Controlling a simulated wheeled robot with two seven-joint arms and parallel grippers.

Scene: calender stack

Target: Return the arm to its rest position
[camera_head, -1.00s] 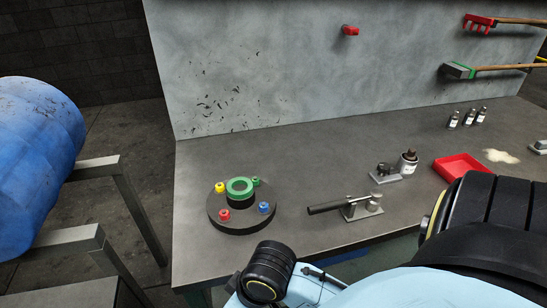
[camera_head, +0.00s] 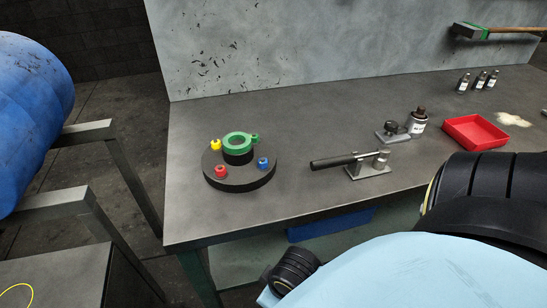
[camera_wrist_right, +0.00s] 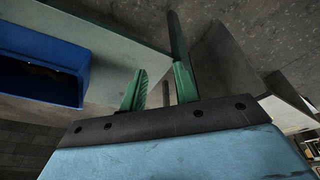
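My light-blue right arm (camera_head: 410,275) crosses the bottom right of the head view, in front of the bench and clear of the items on its top. The right gripper itself is hidden there. In the right wrist view, my right gripper (camera_wrist_right: 158,88) has two green ridged fingers set apart, with nothing held between them. My left arm and gripper are not in view. On the bench top (camera_head: 300,120) a round black base (camera_head: 240,184) carries a green ring (camera_head: 238,142) on its central hub, with yellow, red and blue pieces around it.
A black-handled lever tool (camera_head: 335,161), a dark bottle (camera_head: 417,122) and a red tray (camera_head: 474,131) stand on the bench. A blue bin (camera_head: 330,224) is under it; it also shows in the wrist view (camera_wrist_right: 45,65). A blue barrel (camera_head: 30,110) is at left.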

